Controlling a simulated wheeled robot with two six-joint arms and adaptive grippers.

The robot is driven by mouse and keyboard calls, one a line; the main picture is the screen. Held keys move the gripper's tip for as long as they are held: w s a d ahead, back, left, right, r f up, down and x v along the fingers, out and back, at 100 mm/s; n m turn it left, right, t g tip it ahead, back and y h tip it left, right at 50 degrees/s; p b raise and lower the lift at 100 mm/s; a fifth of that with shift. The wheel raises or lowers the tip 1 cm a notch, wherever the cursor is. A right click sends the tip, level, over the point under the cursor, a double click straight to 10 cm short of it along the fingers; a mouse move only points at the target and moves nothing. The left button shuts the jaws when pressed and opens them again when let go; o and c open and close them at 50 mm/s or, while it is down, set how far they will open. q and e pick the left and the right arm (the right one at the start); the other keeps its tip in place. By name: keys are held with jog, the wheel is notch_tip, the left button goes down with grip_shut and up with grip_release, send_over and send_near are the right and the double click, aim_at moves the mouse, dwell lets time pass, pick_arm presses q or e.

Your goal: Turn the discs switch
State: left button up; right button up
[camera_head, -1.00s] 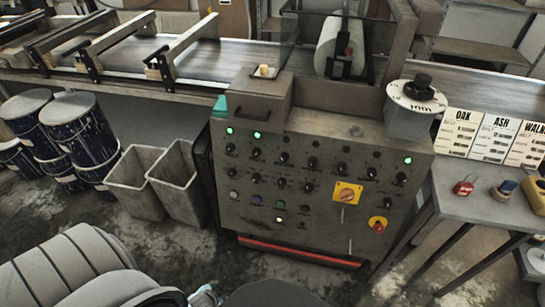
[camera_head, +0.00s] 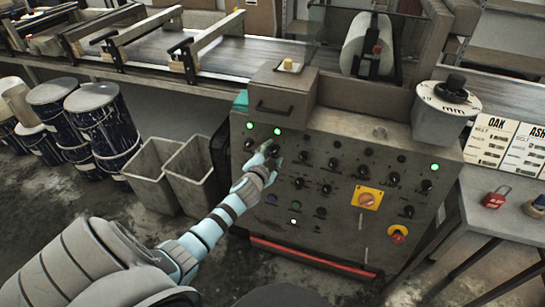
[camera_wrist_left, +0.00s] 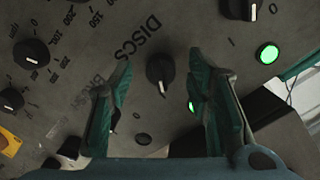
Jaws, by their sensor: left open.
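The discs switch (camera_wrist_left: 160,72) is a round black knob with a white pointer mark, beside the printed word DISCS in the left wrist view. Its pointer faces the bottom of that view. My left gripper (camera_head: 271,151) is open at the upper left of the grey control panel (camera_head: 340,225). In the left wrist view its two green fingers stand on either side of the switch, with gaps between. I cannot tell how far the fingertips are from the panel. In the head view the gripper largely hides the switch. My right gripper is not in view.
Other black knobs sit close by, including one (camera_wrist_left: 240,8) near a lit green lamp (camera_wrist_left: 267,53). A yellow rotary switch (camera_head: 368,199) and a red stop button (camera_head: 398,234) are lower right. Grey bins (camera_head: 153,175) and blue drums (camera_head: 100,125) stand left.

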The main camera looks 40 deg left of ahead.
pick_arm(q)
jog(key=shift+w+a+f, duration=0.1)
jog(key=shift+w+a, duration=0.05)
jog(key=shift+w, duration=0.25)
grip_shut()
jog(key=shift+n, duration=0.3)
jog(key=n+h, duration=0.1)
jog(key=n, duration=0.3)
jog(key=shift+f+n+b, duration=0.1)
jog(key=shift+n+b, duration=0.2)
jog(key=shift+b, duration=0.1)
jog(key=n+t+b, duration=0.1)
jog(key=n, duration=0.4)
jog(key=shift+n+h, duration=0.3)
jog(key=shift+n, duration=0.1)
